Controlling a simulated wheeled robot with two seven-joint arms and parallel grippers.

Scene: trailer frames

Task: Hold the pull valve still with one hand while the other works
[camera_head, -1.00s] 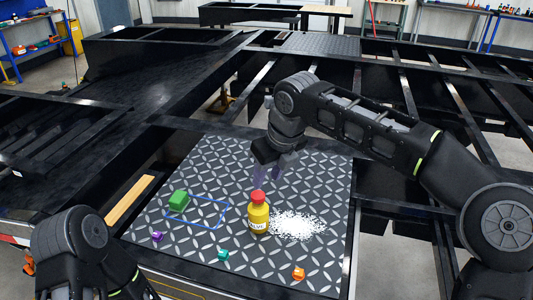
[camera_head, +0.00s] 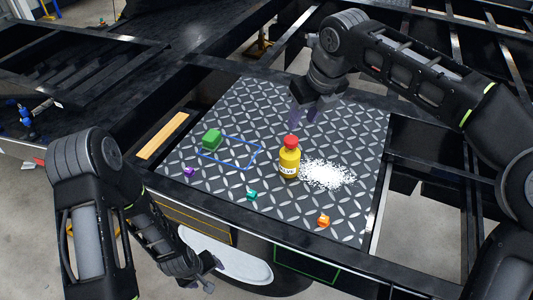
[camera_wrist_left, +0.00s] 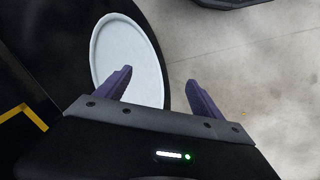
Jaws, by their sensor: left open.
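The pull valve (camera_head: 289,161) is a yellow bottle-shaped body with a red top and a white label. It stands upright on the diamond-plate panel (camera_head: 255,110). My right gripper (camera_head: 305,118) hangs behind and above it, apart from it, with its purple fingers spread and nothing between them. My left gripper (camera_head: 203,284) is low at the front, off the near edge of the panel and well away from the valve. In the left wrist view its two purple fingers (camera_wrist_left: 158,85) are wide apart and empty.
White granules (camera_head: 328,174) lie right of the valve. A blue outline (camera_head: 243,168), a green block (camera_head: 212,138), and small purple (camera_head: 189,171), teal (camera_head: 252,195) and orange (camera_head: 323,221) pieces are on the panel. Black frame beams surround it. The panel's back left is clear.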

